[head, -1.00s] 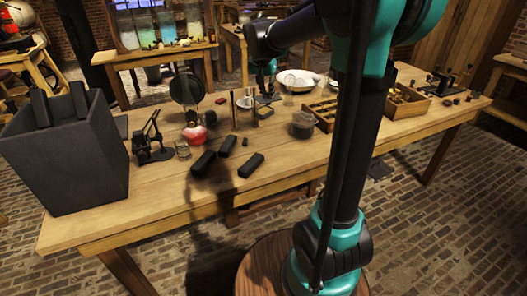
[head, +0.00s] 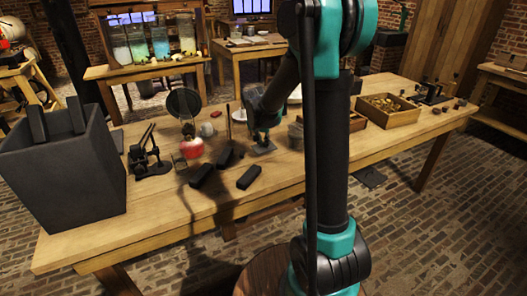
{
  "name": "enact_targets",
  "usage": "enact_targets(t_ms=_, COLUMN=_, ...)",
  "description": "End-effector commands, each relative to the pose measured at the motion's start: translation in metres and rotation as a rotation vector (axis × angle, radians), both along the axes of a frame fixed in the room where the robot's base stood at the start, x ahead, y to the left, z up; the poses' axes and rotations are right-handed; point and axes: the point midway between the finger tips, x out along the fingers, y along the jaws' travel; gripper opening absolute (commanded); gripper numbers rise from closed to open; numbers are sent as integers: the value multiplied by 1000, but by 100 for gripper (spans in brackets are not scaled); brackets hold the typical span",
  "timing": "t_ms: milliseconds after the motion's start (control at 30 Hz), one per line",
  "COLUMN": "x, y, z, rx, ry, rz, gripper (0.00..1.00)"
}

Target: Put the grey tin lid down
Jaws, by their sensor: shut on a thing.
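My gripper (head: 262,136) is low over the middle of the wooden table, pointing down, beside the several dark objects there. It is shut on the grey tin lid (head: 263,150), which shows as a small flat grey piece under the fingers. The lid is at or just above the tabletop; I cannot tell whether it touches. The fingertips are small and partly lost against the lid.
Black bars (head: 249,177) lie just in front of the lid on the table (head: 150,212). A red-and-white object (head: 191,148) and a dark round disc (head: 184,103) stand to the left. A large dark box (head: 75,180) stands at far left, a wooden tray (head: 388,117) at right.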

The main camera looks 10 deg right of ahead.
Motion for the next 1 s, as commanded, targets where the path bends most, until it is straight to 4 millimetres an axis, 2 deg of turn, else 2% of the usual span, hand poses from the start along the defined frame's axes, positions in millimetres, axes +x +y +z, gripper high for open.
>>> enact_targets(t_ms=367, x=0, y=0, z=-39, rx=0, ry=0, rz=0, gripper=0)
enact_targets(t_ms=767, x=0, y=0, z=-44, rx=0, ry=0, rz=0, gripper=0)
enact_targets(t_ms=800, x=0, y=0, z=-44, rx=0, ry=0, rz=0, gripper=16)
enact_targets(t_ms=933, x=0, y=0, z=-44, rx=0, ry=0, rz=0, gripper=32)
enact_targets(t_ms=1000, x=0, y=0, z=-44, rx=0, ry=0, rz=0, gripper=35)
